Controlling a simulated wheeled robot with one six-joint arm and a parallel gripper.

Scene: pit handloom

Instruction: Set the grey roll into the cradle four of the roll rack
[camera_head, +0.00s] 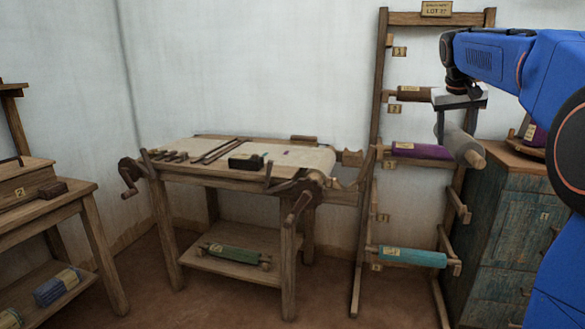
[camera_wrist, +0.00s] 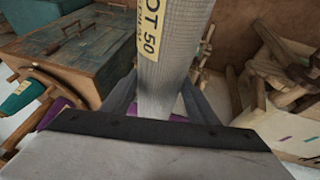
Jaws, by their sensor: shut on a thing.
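My gripper (camera_head: 460,115) is shut on the grey roll (camera_head: 462,146) and holds it tilted in front of the right side of the roll rack (camera_head: 378,75). In the wrist view the grey roll (camera_wrist: 168,75) runs up between the fingers, with a yellow "LOT 50" label. The rack's numbered tags are too small to read surely. A brown roll (camera_head: 414,94) lies second from the top, a purple roll (camera_head: 422,151) in the middle, a teal roll (camera_head: 415,257) at the bottom. The level second from the bottom, with a bare peg (camera_head: 458,206), looks empty.
A blue-green drawer cabinet (camera_head: 510,225) stands close to the rack's right. The loom table (camera_head: 240,158) stands to its left, with a green roll (camera_head: 233,253) on its lower shelf. A wooden bench (camera_head: 55,205) is at far left. Floor in front is clear.

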